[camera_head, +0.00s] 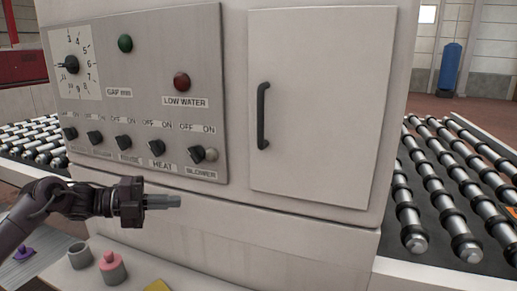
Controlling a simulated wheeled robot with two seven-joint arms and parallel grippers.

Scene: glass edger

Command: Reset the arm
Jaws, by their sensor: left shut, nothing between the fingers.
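My left arm comes in from the left, and my left gripper (163,201) is shut and empty. It points right, in front of the machine's lower face and below the row of switches. The glass edger (300,225) fills the middle of the view. Its control panel (150,75) has a dial (72,64), a green button (125,43), a red LOW WATER lamp (182,82) and several black switch knobs. The BLOWER knob (197,154) sits above and right of my gripper. I cannot tell whether the gripper touches the machine. My right gripper is not in view.
A closed cabinet door (325,80) with a black handle (263,115) is right of the panel. Roller conveyors stand at the right (440,190) and left (35,140). A grey cup (80,256), a pink-topped container (112,268) and a yellow item (157,286) are on the low surface.

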